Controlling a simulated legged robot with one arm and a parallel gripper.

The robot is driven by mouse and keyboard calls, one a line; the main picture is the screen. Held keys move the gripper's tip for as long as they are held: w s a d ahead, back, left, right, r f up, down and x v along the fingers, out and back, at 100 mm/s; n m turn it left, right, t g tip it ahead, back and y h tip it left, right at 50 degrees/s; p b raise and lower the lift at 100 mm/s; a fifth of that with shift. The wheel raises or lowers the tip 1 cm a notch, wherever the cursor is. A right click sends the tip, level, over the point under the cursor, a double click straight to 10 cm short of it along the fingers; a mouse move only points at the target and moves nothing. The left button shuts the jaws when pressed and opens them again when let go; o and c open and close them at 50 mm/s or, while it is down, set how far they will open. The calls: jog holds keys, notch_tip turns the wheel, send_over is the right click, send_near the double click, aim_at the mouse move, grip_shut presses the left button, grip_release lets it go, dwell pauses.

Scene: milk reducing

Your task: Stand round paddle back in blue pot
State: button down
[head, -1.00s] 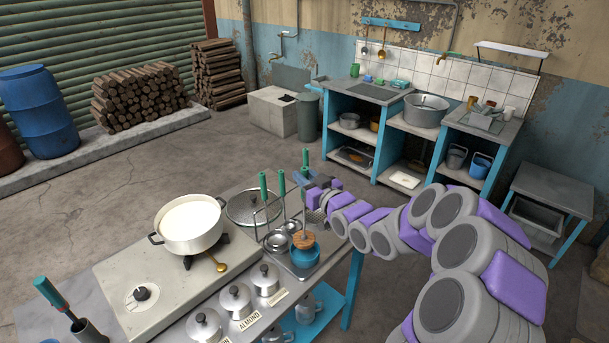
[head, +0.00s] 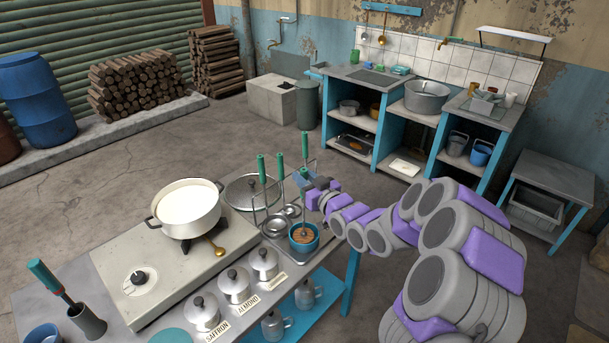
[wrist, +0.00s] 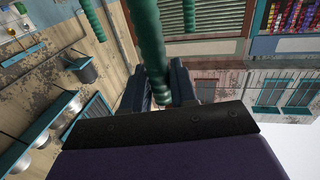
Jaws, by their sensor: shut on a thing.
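The round paddle has a green handle (head: 305,148), a thin shaft and a wooden disc (head: 303,236). It stands about upright, with the disc inside the mouth of the small blue pot (head: 305,247). Whether the disc touches the pot's bottom is hidden. My gripper (head: 303,179) is shut on the paddle's handle above the pot. In the wrist view the green handle (wrist: 150,40) runs between the fingers (wrist: 163,92).
Two other green-handled tools (head: 262,170) stand at a wire rack left of the paddle. Metal bowls (head: 277,227) sit close beside the pot. A white pot of milk (head: 187,212) is on the stove, and lidded canisters (head: 235,284) line the front.

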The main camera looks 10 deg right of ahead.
jog(key=c, duration=0.8)
grip_release()
jog(key=shift+s, duration=0.1)
jog(key=p+v, duration=1.4)
jog(key=v, duration=0.3)
dwell(0.3)
jog(key=shift+s+d, duration=0.1)
dwell(0.5)
